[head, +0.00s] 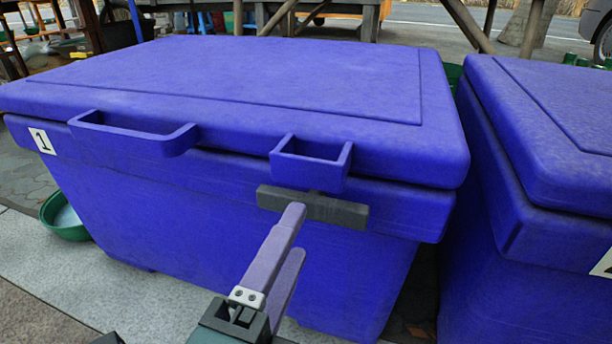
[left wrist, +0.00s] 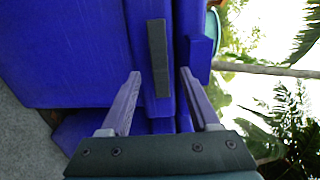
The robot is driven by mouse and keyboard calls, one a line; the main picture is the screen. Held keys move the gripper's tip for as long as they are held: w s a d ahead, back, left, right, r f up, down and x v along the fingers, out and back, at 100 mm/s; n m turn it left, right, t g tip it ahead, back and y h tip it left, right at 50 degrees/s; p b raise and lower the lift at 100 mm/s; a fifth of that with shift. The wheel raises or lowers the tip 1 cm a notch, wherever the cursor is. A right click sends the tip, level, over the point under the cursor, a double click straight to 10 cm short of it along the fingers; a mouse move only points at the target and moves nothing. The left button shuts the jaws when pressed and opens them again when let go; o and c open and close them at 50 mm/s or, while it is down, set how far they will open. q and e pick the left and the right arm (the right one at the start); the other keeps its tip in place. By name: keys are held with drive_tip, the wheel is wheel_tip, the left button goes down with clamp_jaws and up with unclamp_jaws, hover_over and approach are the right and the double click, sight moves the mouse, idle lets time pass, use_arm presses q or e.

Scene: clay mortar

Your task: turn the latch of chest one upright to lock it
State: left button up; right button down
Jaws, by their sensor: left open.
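Chest one (head: 230,235) is a blue chest marked "1", with its lid (head: 250,80) down. A dark grey bar latch (head: 345,211) lies horizontal on its front, just below a blue bracket (head: 340,170) on the lid. In the left wrist view the latch (left wrist: 157,45) runs up and down the picture. My left gripper (head: 296,229) is open in front of the latch, one finger overlapping it in the head view. In the left wrist view the gripper (left wrist: 160,72) has a finger on either side of the latch's near part, with gaps showing. Contact is not visible. My right gripper is not in view.
A second blue chest (head: 560,130) stands close on the right, with a narrow gap between. A lid handle (head: 135,140) sticks out at the left. A green bowl (head: 65,215) is on the ground at the left. Paving in front is clear.

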sight(309, 214)
use_arm(q)
drive_tip(key=b+x, duration=0.2)
drive_tip(key=x, duration=0.2)
drive_tip(key=shift+f, duration=0.15)
drive_tip(key=shift+w+d, duration=0.15)
drive_tip(key=shift+w, duration=0.2)
drive_tip(key=shift+c, duration=0.4)
clamp_jaws()
